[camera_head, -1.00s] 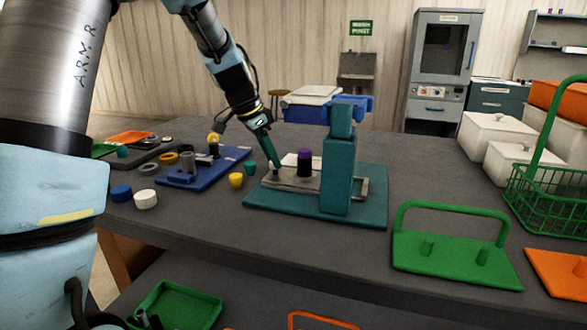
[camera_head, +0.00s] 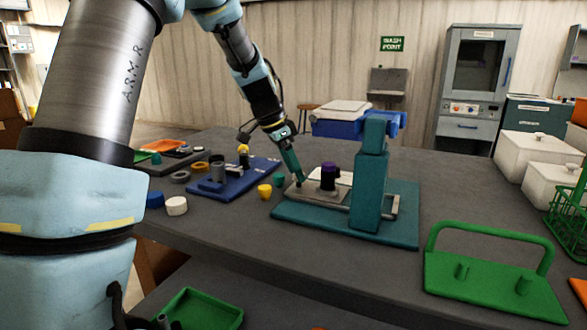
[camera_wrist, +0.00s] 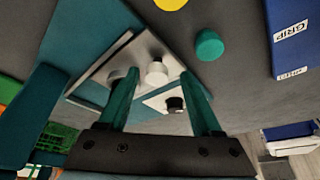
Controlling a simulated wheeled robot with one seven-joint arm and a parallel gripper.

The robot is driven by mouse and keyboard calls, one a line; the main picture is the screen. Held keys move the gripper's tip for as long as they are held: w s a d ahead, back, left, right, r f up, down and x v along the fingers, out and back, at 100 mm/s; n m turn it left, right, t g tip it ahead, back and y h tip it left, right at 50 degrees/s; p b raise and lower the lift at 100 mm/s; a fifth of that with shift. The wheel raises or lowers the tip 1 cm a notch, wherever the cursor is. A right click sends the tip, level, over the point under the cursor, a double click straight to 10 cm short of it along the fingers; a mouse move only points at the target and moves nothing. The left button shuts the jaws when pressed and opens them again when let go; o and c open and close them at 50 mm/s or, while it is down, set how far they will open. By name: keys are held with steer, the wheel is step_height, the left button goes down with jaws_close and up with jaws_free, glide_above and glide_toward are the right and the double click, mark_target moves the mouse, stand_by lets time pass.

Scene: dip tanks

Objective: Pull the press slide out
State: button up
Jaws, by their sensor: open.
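My gripper (camera_head: 299,181) points down at the slide's left end. In the wrist view, my open gripper (camera_wrist: 160,78) has its teal fingers spread on either side of a pale round knob (camera_wrist: 157,73) on the slide plate (camera_wrist: 145,50). Whether the fingers touch the knob cannot be told.
A blue fixture board (camera_head: 235,180) with yellow and teal caps near it lies left of the press. White lidded tanks (camera_head: 535,146) stand at the back right. Bare grey table lies in front of the press.

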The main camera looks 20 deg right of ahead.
steer(key=v, duration=1)
steer(key=shift+a+r+b, duration=0.25)
steer(key=shift+r+b, duration=0.1)
steer(key=shift+b, duration=0.05)
steer(key=s+a+f+n+y+p, duration=0.1)
steer(key=s+a+f+n+p, duration=0.1)
steer(key=a, duration=0.6)
steer(key=s+a+f+n+t+y+p, duration=0.1)
steer(key=s+a+f+n+p, duration=0.2)
steer(key=s+a+n, duration=0.4)
steer(key=s+a+f+n+y+p, duration=0.2)
steer(key=s+a+f+n, duration=0.3)
steer(key=a, duration=0.6)
steer(key=shift+s+a+n+p, duration=0.15)
steer(key=shift+a+n+p, duration=0.15)
steer(key=shift+n, duration=0.9)
